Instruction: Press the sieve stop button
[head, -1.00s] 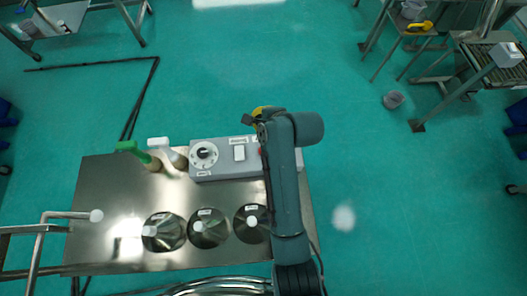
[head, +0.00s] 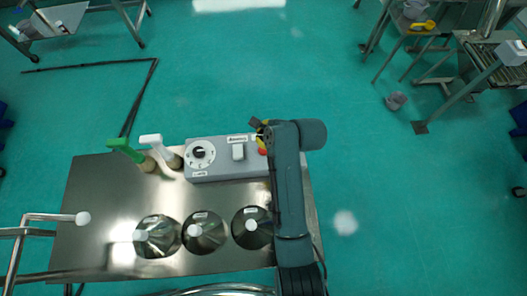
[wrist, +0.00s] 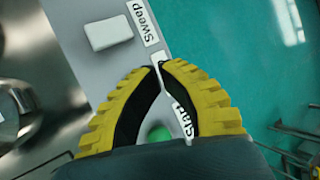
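The grey control box (head: 215,174) lies near the far edge of the steel table, with a dial (head: 200,153) and a white switch (head: 238,152). A red button (head: 262,151) shows at its right part, partly hidden by my arm. My gripper (head: 257,126), with yellow fingers, is over the box's right end. In the wrist view, the fingertips (wrist: 162,64) come together at the tips and hold nothing. A green button (wrist: 158,134) and a "Start" label (wrist: 183,121) show through the gap behind the tips. The red button is not seen there.
A green-handled item (head: 125,150) and a white-handled item (head: 158,146) stand left of the box.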

